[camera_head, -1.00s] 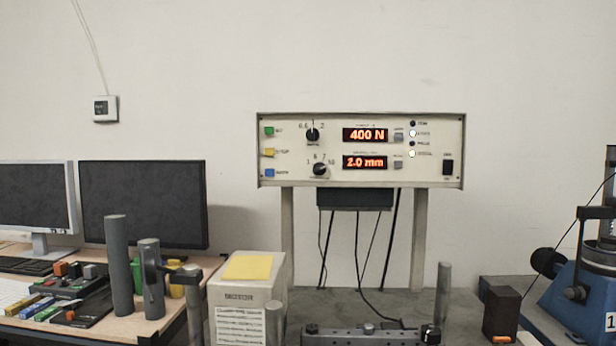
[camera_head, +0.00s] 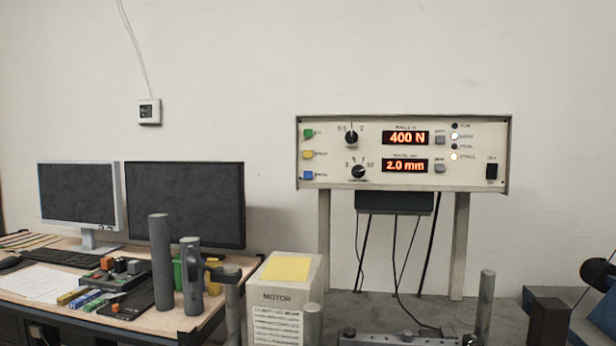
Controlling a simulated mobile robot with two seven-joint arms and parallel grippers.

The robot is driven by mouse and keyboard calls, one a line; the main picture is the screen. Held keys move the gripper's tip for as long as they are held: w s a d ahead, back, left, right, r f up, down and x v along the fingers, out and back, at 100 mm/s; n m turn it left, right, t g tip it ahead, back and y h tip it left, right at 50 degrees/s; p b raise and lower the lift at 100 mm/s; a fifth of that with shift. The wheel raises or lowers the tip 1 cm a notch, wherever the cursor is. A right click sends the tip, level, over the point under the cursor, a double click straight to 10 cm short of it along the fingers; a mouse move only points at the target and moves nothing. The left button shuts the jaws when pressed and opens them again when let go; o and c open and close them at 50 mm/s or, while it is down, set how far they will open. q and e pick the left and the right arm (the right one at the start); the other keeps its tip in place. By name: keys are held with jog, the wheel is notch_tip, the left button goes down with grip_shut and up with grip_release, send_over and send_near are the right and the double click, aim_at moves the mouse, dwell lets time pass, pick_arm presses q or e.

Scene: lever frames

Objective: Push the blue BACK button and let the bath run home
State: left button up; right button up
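The control panel (camera_head: 470,190) is a cream box on two posts at the right of the head view. Its blue button (camera_head: 308,175) is the lowest of three at the left edge, under a yellow button (camera_head: 308,155) and a green button (camera_head: 307,133); the small labels are too blurred to read surely. The displays read 400 N (camera_head: 406,138) and 2.0 mm (camera_head: 405,165). Two indicator lamps at the right glow. No bath can be made out for certain. Neither gripper is in view.
A motor box (camera_head: 277,300) with a yellow note stands below the panel's left end. Grey upright posts (camera_head: 161,262) stand at the desk's right edge. Two monitors (camera_head: 184,204) stand on the desk. Blue machinery (camera_head: 602,305) is at the far right. Cables hang under the panel.

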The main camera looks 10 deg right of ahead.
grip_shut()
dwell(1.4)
